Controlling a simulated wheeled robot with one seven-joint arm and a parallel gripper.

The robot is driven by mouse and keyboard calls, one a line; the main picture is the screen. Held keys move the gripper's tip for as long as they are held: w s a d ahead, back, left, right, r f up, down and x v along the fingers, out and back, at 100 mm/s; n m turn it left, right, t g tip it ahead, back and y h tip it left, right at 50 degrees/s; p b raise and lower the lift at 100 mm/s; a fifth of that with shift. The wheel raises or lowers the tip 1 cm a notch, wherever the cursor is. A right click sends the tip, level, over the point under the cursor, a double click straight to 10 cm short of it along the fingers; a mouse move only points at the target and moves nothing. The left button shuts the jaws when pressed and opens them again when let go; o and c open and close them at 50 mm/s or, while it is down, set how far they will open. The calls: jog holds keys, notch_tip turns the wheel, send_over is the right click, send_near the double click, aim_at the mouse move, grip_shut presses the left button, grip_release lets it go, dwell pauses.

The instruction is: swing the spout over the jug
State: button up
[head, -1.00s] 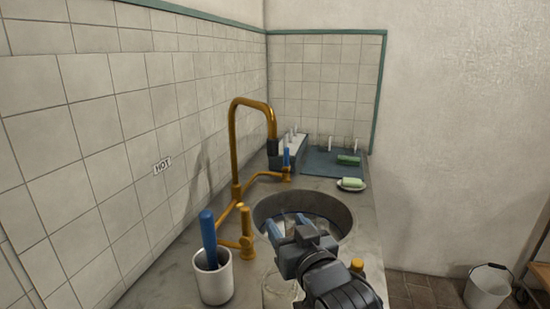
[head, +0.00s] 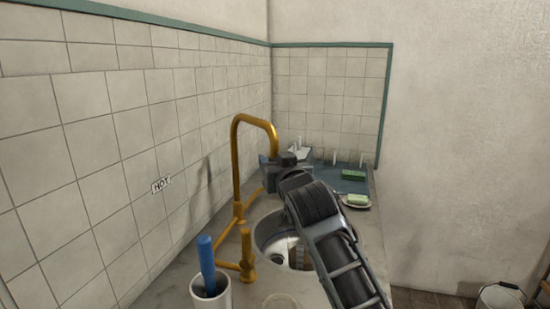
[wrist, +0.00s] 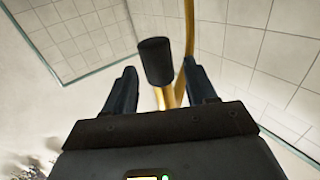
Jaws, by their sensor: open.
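The spout is a tall brass gooseneck (head: 237,165) rising at the left of the sink, its outer end bent down towards my gripper. In the head view my gripper (head: 268,172) hides its dark tip. In the wrist view the black tip (wrist: 155,62) appears between the two open fingers of my gripper (wrist: 160,78), with gaps on both sides. A clear, round-rimmed vessel (head: 281,301), perhaps the jug, is partly visible at the bottom of the head view.
The round sink basin (head: 262,236) lies below my arm, with part of its contents hidden. A brass tap (head: 247,255) and a white cup (head: 212,294) holding a blue-handled tool stand near the front left. The tiled wall is close on the left.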

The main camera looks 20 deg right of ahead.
jog(key=shift+w, duration=0.75)
jog(key=shift+c, duration=0.3)
grip_shut()
